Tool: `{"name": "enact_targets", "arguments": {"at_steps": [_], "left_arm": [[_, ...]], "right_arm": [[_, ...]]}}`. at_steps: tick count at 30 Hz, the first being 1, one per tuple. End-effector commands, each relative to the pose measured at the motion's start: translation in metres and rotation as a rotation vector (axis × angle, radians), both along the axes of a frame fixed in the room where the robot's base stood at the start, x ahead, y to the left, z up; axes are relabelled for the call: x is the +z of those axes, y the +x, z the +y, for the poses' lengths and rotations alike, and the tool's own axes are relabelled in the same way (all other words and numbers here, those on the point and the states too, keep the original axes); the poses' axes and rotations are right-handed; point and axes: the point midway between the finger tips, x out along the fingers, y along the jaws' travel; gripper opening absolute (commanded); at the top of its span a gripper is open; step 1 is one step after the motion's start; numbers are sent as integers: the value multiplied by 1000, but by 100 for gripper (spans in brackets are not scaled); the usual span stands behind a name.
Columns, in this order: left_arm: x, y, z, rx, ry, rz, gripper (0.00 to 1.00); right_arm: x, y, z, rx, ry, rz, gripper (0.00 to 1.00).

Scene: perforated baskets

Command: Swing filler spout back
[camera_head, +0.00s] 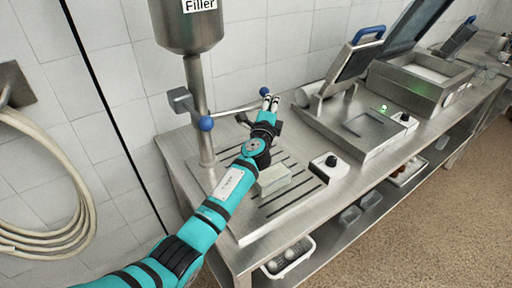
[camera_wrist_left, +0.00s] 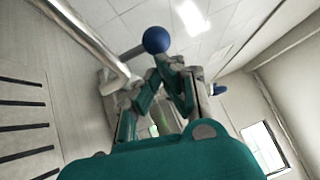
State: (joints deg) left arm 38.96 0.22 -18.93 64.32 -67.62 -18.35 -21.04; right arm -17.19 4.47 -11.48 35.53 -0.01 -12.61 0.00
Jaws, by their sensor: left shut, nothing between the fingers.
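The steel filler (camera_head: 188,28), a labelled hopper on a column, stands at the left end of the bench. A thin metal bar (camera_head: 232,112) reaches right from the column, with a blue knob (camera_head: 205,123) near the column. Another blue knob (camera_head: 264,91) is by my fingertips. My left gripper (camera_head: 270,103) is shut and empty, at the bar's right end. In the left wrist view a blue knob (camera_wrist_left: 156,40) shows just beyond the fingertips, and another (camera_wrist_left: 220,89) to their right. I cannot tell whether the fingers touch the bar. My right gripper is out of view.
A pale block (camera_head: 273,179) lies on the slotted tray below my arm. A control box with a black dial (camera_head: 330,166) sits to its right. A sealing machine (camera_head: 365,130) with an open lid stands further right. A hose (camera_head: 45,225) hangs on the left wall.

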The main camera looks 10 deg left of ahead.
Motion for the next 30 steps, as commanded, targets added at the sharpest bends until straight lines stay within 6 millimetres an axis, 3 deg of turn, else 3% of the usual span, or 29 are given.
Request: {"name": "enact_targets", "arguments": {"at_steps": [1, 3, 12, 30], "left_arm": [[-8, 9, 2, 37, -2, -3, 0], [-8, 18, 7, 86, 0, -3, 0], [-3, 44, 25, 140, 1, -3, 0], [1, 52, 34, 144, 1, -1, 0]], "right_arm": [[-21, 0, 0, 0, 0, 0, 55], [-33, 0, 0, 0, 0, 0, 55], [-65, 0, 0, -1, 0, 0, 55], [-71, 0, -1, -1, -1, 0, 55]]}}
